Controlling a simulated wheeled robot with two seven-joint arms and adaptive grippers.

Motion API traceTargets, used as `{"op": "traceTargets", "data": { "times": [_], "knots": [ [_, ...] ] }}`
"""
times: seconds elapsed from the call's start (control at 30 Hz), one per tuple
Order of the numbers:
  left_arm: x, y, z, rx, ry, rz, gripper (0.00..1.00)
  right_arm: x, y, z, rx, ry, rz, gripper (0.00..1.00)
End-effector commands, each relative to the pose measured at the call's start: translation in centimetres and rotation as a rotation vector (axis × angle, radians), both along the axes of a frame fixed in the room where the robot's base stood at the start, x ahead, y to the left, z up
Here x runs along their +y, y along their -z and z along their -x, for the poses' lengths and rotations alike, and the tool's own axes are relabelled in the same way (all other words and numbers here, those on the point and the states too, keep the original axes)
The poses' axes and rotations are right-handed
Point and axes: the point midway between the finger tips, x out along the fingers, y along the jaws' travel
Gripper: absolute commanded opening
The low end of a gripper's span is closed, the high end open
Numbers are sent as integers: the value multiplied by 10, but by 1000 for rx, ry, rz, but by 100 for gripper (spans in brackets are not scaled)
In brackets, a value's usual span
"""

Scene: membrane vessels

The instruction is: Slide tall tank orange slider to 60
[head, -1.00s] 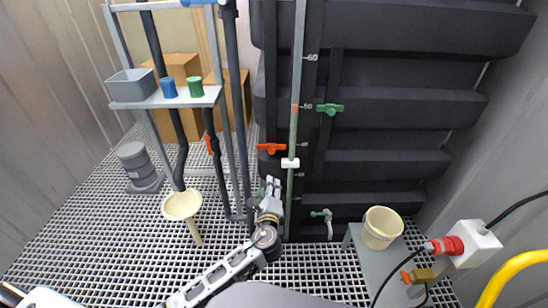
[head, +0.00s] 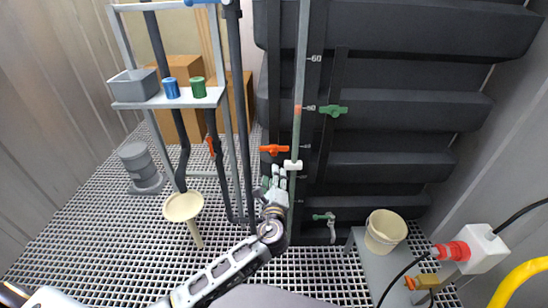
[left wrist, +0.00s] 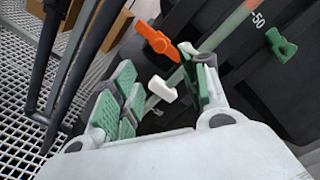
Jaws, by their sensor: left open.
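The tall dark tank (head: 400,110) has a thin upright gauge tube (head: 300,70) with printed numbers on its front. A small orange slider (head: 297,109) sits on the tube level with the 50 mark; it also shows at the top of the left wrist view (left wrist: 250,4). A white slider (head: 292,165) sits lower on the same tube. My left gripper (head: 274,178) is open just below and left of the white slider. In the left wrist view the white slider (left wrist: 162,88) appears between the spread green-padded fingers (left wrist: 165,98), with no clear contact. My right gripper is out of view.
An orange valve handle (head: 273,149) is close above my left gripper. A green valve handle (head: 333,110) is right of the tube. A shelf (head: 170,101) holds a grey bin and blue and green cups. A cream funnel (head: 183,207) is at left, a bucket (head: 383,230) at right.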

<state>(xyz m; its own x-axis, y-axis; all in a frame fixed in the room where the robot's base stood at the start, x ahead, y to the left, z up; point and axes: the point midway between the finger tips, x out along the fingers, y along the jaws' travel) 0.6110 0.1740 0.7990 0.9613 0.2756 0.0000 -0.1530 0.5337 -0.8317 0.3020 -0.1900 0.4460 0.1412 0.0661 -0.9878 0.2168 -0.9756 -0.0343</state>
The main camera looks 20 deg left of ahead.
Motion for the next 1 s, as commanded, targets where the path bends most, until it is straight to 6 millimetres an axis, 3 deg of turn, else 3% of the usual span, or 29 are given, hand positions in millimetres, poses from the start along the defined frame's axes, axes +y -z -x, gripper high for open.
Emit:
{"op": "traceTargets", "data": {
  "times": [1.0],
  "knots": [
    [29, 0, -100, -1, -1, 0, 45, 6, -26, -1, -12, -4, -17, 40]
  ]
}}
